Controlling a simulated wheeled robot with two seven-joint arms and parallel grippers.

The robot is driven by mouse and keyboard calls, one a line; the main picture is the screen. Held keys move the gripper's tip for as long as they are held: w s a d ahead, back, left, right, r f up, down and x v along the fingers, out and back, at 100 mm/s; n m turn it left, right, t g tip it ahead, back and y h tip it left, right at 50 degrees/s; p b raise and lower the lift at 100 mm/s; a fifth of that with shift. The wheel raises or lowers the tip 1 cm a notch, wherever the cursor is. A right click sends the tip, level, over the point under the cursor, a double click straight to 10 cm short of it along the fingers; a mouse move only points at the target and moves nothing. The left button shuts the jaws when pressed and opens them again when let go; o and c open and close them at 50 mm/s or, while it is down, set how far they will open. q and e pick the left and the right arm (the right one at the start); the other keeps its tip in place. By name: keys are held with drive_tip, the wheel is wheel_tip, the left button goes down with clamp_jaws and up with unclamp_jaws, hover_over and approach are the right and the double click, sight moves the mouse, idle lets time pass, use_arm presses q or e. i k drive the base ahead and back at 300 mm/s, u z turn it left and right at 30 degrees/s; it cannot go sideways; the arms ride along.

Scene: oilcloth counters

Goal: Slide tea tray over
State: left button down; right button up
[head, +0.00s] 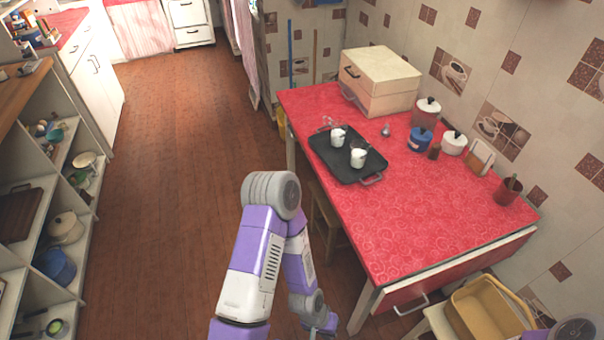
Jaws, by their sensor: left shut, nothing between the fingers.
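The black tea tray (325,157) lies flat on the red patterned table (410,215), near its left edge. It has a handle at each end, and two white cups (358,158) stand on it. My left arm bends at the elbow in front of the table, and its gripper (328,326) hangs low at the bottom edge of the view. That gripper is shut and empty, apart from the tray and well below the tabletop. Only a small part of my right arm shows at the bottom right corner; its gripper is out of view.
A cream box (380,80), several lidded canisters (453,143) and a brown cup (508,191) line the table's wall side. The front half of the tabletop is clear. A stool (325,215) stands under the left edge. A yellow basket (488,310) sits at bottom right.

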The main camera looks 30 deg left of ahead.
sight(338, 160)
drive_tip(key=u, duration=2.15)
drive_tip(key=i, duration=2.15)
drive_tip(key=z, duration=3.4)
